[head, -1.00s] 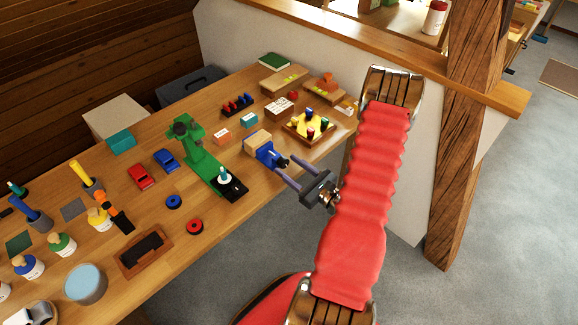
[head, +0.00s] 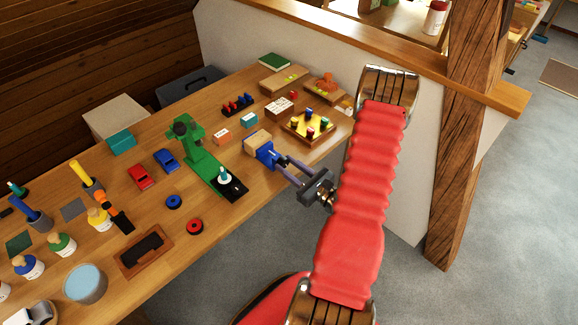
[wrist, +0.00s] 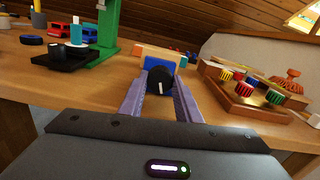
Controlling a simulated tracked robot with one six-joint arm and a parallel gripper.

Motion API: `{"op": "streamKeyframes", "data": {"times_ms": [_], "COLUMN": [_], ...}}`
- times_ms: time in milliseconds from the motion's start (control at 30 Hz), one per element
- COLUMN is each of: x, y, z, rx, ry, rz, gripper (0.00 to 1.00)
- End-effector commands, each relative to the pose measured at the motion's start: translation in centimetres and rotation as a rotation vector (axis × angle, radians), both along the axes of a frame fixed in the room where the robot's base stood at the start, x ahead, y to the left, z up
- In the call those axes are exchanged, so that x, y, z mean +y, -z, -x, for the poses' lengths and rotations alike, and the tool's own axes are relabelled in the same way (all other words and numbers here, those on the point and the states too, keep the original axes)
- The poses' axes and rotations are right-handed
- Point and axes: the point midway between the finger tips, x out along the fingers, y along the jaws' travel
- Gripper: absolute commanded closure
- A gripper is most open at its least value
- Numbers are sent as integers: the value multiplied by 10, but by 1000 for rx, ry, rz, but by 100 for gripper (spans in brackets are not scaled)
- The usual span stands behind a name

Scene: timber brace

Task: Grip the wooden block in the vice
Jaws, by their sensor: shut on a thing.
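The blue vice (head: 264,152) sits at the front edge of the bench, with the pale wooden block (head: 256,139) behind its blue front part. In the wrist view the block (wrist: 147,49) shows as a tan strip above the blue vice (wrist: 151,62). A round black knob (wrist: 160,82) with a white mark is on the vice's near side. My gripper (head: 281,162) reaches in from the front right and is shut on this knob, one finger at each side. I cannot tell how tightly the block sits between the vice's jaws.
A wooden tray with coloured pegs (head: 309,126) stands close to the right of the vice. A green press (head: 196,150) with a black base stands to the left. Small orange and teal blocks lie behind. The floor in front of the bench is clear.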

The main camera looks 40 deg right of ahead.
Motion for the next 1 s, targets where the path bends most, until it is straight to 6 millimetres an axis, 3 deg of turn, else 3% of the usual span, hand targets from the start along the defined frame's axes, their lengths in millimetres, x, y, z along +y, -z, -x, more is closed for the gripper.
{"op": "streamKeyframes", "data": {"times_ms": [833,867,1000], "x": [0,0,0], "y": [0,0,0], "z": [0,0,0], "rx": [5,5,5], "ry": [0,0,0], "rz": [-175,-175,-175], "gripper": [92,69,59]}}
